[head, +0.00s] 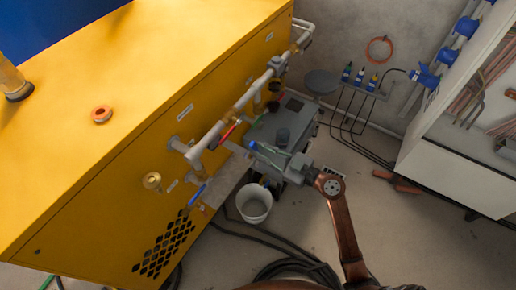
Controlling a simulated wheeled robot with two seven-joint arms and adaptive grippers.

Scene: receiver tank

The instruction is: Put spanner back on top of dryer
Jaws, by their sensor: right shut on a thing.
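My right gripper (283,163) reaches in from the lower right and is shut, pointing left beside the yellow cabinet's pipework. A slim, partly hidden thing lies at its jaws; it looks like the spanner (267,151), with a greenish-blue part at its far end. Its full shape is too small to tell. The large yellow cabinet (140,60) fills the left, its flat top mostly bare. A grey box (296,104) stands on the floor beyond the pipes. I cannot tell for sure which of the two is the dryer. My left gripper is out of view.
An orange ring (102,115) and a brass-coloured post (12,80) are on the cabinet top. Grey pipes (238,105) with coloured valve handles run along its side. A white bucket (254,204) and black hoses (290,264) are on the floor below. A white cabinet (460,170) stands right.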

